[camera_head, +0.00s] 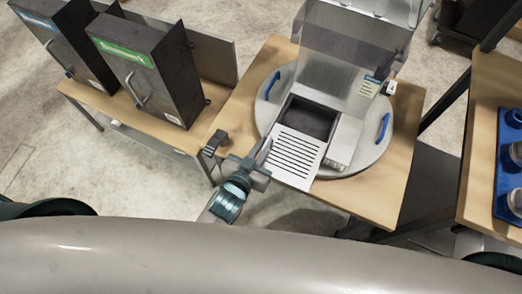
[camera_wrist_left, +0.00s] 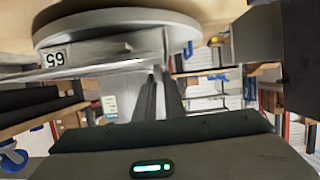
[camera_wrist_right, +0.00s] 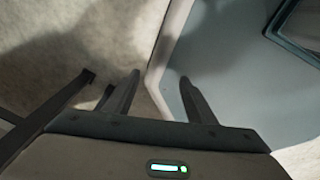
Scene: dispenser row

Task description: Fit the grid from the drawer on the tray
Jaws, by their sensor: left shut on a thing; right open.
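The grid, a light metal plate with dark slots (camera_head: 296,154), is in front of the dispenser's dark open recess (camera_head: 307,119). My left gripper (camera_head: 264,155) is shut on the grid's left edge. In the left wrist view its fingers (camera_wrist_left: 162,92) are close together by a thin pale plate edge. I cannot tell whether the grid rests on the tray or hangs just above it. My right gripper (camera_wrist_right: 160,80) is open and empty in the right wrist view, and is hidden in the head view. I cannot make out the drawer for certain.
The dispenser (camera_head: 345,55) stands on a round grey turntable (camera_head: 376,152) with blue handles, on a wooden table (camera_head: 385,195). Two dark cabinets, one with a green label (camera_head: 145,72), stand on a table at left. A blue rack (camera_head: 507,130) is at far right.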

